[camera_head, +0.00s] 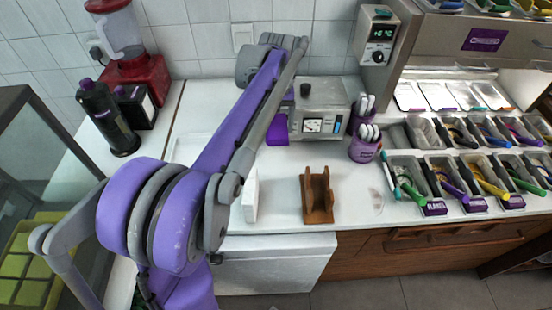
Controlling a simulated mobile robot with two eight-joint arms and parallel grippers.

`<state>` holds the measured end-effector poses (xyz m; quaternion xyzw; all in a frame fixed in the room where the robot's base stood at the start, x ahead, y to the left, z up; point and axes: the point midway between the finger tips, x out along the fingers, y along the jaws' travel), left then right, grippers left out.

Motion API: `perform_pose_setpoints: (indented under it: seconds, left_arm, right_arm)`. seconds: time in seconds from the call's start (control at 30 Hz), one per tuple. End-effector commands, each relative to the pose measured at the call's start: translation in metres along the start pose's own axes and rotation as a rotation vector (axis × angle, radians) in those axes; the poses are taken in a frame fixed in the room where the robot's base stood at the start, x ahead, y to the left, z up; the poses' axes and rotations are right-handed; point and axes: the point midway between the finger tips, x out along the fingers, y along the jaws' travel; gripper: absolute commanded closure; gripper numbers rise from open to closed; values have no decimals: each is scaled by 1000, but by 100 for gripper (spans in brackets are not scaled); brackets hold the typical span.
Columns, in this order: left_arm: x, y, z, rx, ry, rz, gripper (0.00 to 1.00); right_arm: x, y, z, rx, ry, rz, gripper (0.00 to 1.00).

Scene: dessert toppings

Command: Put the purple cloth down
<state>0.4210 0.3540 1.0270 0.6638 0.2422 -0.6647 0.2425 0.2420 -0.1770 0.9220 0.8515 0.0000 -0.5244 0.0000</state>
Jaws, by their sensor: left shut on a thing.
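My left arm (237,116) comes in from the lower left and reaches over the white counter toward the tiled wall. My left gripper is shut on the purple cloth; its fingertips are mostly hidden among the arm's links. A purple patch (278,131), likely the cloth, shows just right of the arm, beside the silver machine. Its lower part is close to the counter; I cannot tell if it touches. My right gripper is not in view.
A silver machine (318,116), a purple cup of utensils (363,149) and a brown wooden stand (317,197) are on the counter. Topping bins (468,178) fill the right. A dark bottle (108,122) and red blender (137,72) stand left.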

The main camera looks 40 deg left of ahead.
Motion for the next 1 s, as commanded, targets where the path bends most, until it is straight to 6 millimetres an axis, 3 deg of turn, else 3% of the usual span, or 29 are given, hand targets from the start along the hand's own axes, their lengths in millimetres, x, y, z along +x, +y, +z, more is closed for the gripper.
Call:
perform_pose_setpoints:
  seconds: [0.1, 0.33, 0.8, 1.0]
  left_arm:
    - [35, 0, 0, 0, 0, 0, 94]
    - [87, 0, 0, 0, 0, 0, 94]
    - [140, 0, 0, 0, 0, 0, 94]
    - [142, 0, 0, 0, 0, 0, 94]
  right_arm:
    - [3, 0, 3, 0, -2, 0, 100]
    - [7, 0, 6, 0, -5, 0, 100]
    - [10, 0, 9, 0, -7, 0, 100]
    - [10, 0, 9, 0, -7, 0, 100]
